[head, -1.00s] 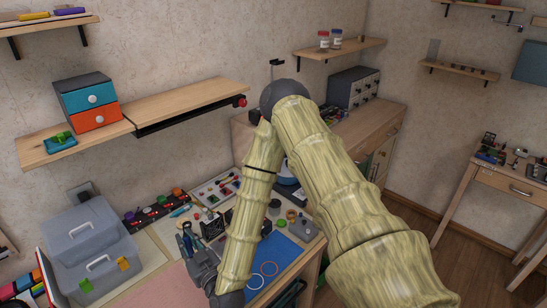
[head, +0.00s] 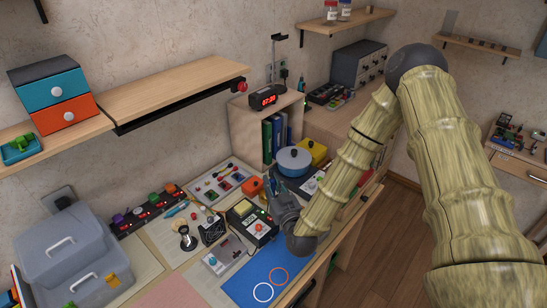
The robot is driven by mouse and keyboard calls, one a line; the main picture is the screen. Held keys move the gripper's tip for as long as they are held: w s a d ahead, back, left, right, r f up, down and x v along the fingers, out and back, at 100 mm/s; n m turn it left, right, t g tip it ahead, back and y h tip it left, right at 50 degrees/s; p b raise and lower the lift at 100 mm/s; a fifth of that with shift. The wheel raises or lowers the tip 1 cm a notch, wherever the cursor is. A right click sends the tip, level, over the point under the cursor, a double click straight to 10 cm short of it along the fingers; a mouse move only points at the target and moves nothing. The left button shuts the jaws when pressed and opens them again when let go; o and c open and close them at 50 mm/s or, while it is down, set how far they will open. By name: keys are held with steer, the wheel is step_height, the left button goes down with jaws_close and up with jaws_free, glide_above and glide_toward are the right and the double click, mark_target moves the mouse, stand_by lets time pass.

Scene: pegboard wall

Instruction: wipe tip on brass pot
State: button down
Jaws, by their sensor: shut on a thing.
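My gripper (head: 275,186) is dark grey and is over the right part of the workbench. It points away from me, between the meter with a lit display and the blue lidded pot. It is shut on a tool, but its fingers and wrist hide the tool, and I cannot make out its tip. I cannot pick out the brass pot for certain; my wrist and forearm cover part of the bench.
A blue mat with rings (head: 240,287) lies in front. A wooden shelf (head: 175,88) overhangs the back.

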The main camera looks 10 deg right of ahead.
steer(key=w+r+n+y+b, duration=0.2)
steer(key=w+y+b, duration=0.1)
steer(key=w, duration=1)
steer(key=shift+g, duration=0.3)
steer(key=shift+d+f+b, duration=0.25)
steer(key=shift+f+b, duration=0.25)
steer(key=shift+f, duration=0.8)
steer(key=shift+d+f+b, duration=0.2)
steer(key=shift+f+b, duration=0.25)
steer(key=shift+f, duration=0.85)
steer(key=shift+s+r+b, duration=0.1)
steer(key=shift+s+b, duration=0.05)
steer(key=shift+b, duration=0.25)
steer(key=shift+f+b, duration=0.6)
steer(key=shift+b, duration=0.05)
stand_by(2.5)
